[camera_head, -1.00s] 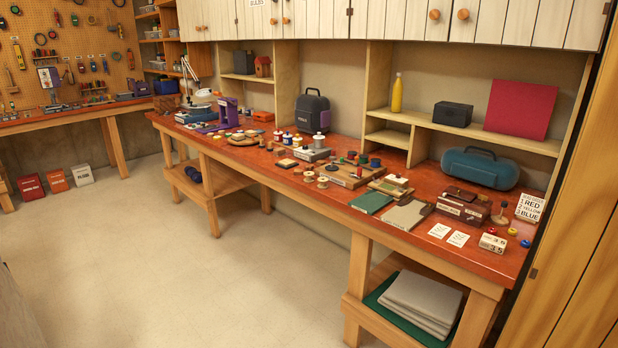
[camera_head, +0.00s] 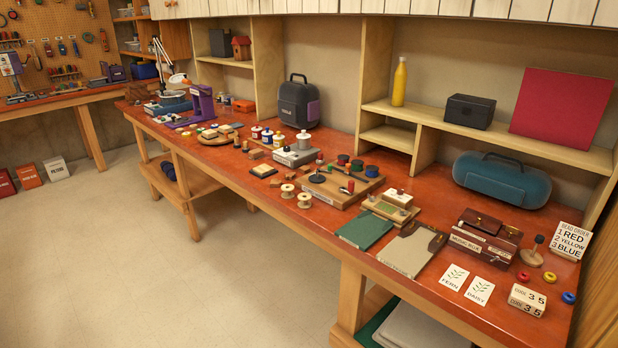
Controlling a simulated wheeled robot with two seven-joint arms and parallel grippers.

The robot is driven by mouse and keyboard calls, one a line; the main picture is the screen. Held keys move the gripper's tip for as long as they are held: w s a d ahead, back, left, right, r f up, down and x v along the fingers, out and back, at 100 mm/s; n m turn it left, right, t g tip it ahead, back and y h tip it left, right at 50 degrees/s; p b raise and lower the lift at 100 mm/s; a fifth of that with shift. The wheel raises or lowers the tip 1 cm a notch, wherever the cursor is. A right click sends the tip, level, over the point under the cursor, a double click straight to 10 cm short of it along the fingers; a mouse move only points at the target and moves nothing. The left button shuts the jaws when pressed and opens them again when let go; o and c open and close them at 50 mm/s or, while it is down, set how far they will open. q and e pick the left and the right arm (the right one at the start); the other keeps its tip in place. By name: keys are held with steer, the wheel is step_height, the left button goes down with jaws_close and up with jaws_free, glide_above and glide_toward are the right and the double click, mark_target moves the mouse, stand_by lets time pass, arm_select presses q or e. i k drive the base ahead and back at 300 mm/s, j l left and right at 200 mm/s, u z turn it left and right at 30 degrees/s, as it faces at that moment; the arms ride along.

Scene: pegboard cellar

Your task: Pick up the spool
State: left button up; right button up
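Two pale wooden spools stand near the front edge of the long red-topped bench. One spool (camera_head: 304,201) is nearer the edge, and the other spool (camera_head: 287,191) is just behind it to the left. Several spools with dark green, red or blue tops, such as a blue-topped one (camera_head: 371,171), stand on a wooden board (camera_head: 341,189) behind them. Neither of my grippers is in view, and nothing touches the spools.
A grey scale-like device (camera_head: 295,155) stands behind. Open floor (camera_head: 190,290) lies in front of the bench.

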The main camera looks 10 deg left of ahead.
mark_target(288, 194)
steer(key=i+j+z, duration=0.1)
steer(key=i+j, duration=0.2)
steer(key=i+j+z, duration=0.15)
steer(key=i+j, duration=0.15)
steer(key=i+j+z, duration=0.1)
steer(key=i+j, duration=0.15)
steer(key=j, duration=0.2)
steer(key=i+j+z, duration=0.15)
steer(key=j, duration=0.3)
steer(key=i+j+z, duration=0.1)
steer(key=i+j, duration=0.3)
steer(key=j, duration=0.35)
steer(key=i+j+z, duration=0.1)
steer(key=j, duration=0.35)
steer(key=i+j, duration=0.15)
steer(key=j, duration=0.3)
steer(key=i+j+z, duration=0.1)
steer(key=j, duration=0.4)
